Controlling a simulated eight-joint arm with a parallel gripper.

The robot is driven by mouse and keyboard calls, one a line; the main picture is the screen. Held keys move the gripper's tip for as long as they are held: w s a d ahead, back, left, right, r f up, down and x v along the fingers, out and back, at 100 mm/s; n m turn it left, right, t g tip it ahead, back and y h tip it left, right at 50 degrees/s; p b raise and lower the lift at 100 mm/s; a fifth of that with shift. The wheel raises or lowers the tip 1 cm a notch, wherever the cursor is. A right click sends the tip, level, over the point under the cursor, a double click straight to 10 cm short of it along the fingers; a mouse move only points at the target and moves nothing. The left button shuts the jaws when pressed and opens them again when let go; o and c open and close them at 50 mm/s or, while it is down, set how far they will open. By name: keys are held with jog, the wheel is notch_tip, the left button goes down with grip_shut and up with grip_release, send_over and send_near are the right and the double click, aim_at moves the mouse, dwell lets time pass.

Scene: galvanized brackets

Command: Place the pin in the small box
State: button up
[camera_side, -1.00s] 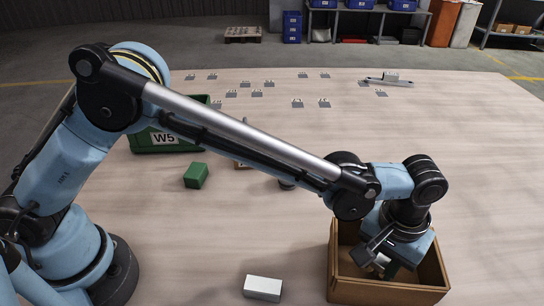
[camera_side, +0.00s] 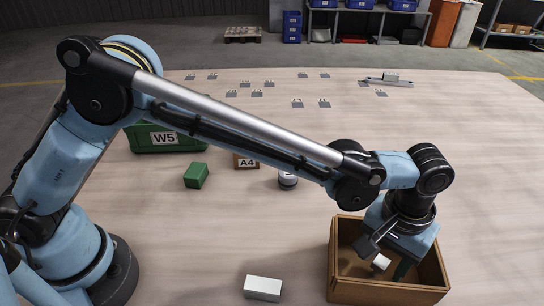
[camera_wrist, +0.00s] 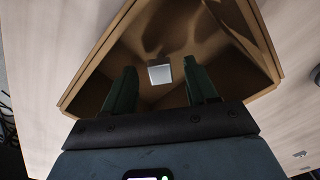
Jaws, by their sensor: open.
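The brown open-topped box (camera_side: 390,291) stands at the front right of the table. It also shows in the wrist view (camera_wrist: 95,68). My gripper (camera_side: 388,262) is open, pointing down inside the box opening. In the wrist view its two dark green fingers (camera_wrist: 160,78) are spread. A small pale grey block-like piece (camera_wrist: 160,74) shows between them, with a gap on each side. It also shows in the side view (camera_side: 381,262). I cannot tell whether it is the pin or whether it rests on the box floor. A small brown container marked A4 (camera_side: 246,162) stands mid-table, partly behind my arm.
A white block (camera_side: 263,288) lies left of the box. A green block (camera_side: 196,176), a green W5 crate (camera_side: 160,140) and a small round dark-and-light object (camera_side: 287,181) stand farther back. Several grey brackets (camera_side: 257,93) lie at the back.

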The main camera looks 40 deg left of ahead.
aim_at(382, 262)
notch_tip(382, 262, up, 10)
jog(key=w+a+r+t, duration=0.15)
jog(key=a+r, duration=0.25)
jog(key=a, duration=0.6)
jog(key=s+a+f+t, duration=0.1)
jog(key=s+a+t, duration=0.1)
jog(key=a, duration=0.6)
jog(key=s+a+f+t, duration=0.1)
jog(key=s+a, duration=0.2)
jog(key=a, duration=0.6)
jog(key=s+a+f+t, duration=0.1)
jog(key=s+a+t, duration=0.1)
jog(key=a, duration=0.6)
jog(key=shift+s+a+f+t, duration=0.2)
jog(key=shift+s+f+t, duration=0.2)
jog(key=shift+s, duration=0.4)
